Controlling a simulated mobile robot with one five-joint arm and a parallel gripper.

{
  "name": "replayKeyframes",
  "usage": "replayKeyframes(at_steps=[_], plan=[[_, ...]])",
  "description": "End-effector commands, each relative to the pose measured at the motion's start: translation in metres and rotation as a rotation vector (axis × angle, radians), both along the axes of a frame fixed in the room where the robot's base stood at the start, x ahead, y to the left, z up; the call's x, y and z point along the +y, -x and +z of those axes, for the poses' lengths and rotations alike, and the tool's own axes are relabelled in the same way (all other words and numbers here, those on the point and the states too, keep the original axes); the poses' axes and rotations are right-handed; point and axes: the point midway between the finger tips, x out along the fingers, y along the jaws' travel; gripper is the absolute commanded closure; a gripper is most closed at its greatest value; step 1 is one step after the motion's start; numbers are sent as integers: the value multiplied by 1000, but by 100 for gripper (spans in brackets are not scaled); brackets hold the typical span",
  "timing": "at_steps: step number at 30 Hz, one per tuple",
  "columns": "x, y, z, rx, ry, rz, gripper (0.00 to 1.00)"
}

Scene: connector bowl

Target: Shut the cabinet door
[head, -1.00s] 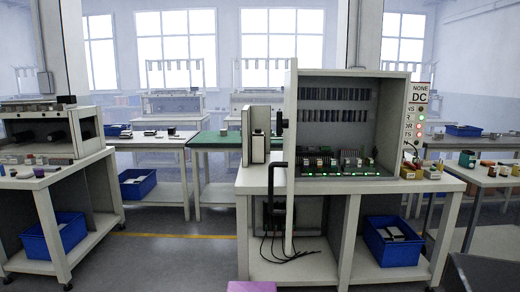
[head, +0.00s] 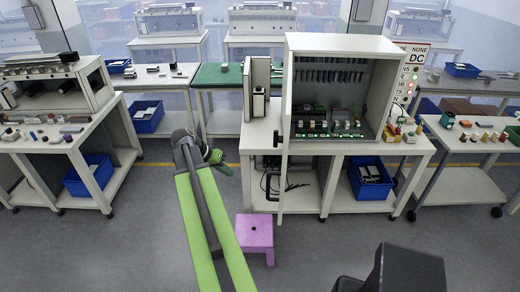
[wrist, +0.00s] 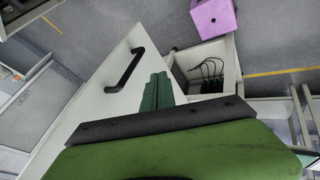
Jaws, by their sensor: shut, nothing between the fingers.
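The cabinet (head: 340,43) stands on a white workbench, its front open to show circuit boards with lit green lamps. Its door (head: 285,150) stands swung open and is seen nearly edge-on at the left side of the opening, reaching below the bench top. In the wrist view the door is a white panel (wrist: 92,98) with a black bar handle (wrist: 125,70). My gripper (wrist: 157,90) has its green fingers together and empty, beside the handle in that view. Whether it touches the door I cannot tell. In the head view my arm reaches up to the left of the door.
A purple stool (head: 254,233) stands on the floor below the door. Another bench with parts (head: 52,135) stands at left.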

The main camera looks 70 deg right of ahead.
Motion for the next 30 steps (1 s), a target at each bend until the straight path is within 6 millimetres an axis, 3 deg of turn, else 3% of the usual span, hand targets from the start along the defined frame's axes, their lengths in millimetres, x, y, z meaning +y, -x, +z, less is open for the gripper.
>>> replayKeyframes(at_steps=[1, 4, 8, 14, 27, 30], plan=[[-10, 10, 29, 2, 15, -32, 100], [-21, 24, 42, 7, 39, -75, 100], [-25, 31, 44, 8, 49, -94, 100], [-29, 35, 29, 8, 48, -93, 100], [-66, 75, -48, 8, 47, -93, 100], [-65, 94, -39, 9, 47, -95, 100]])
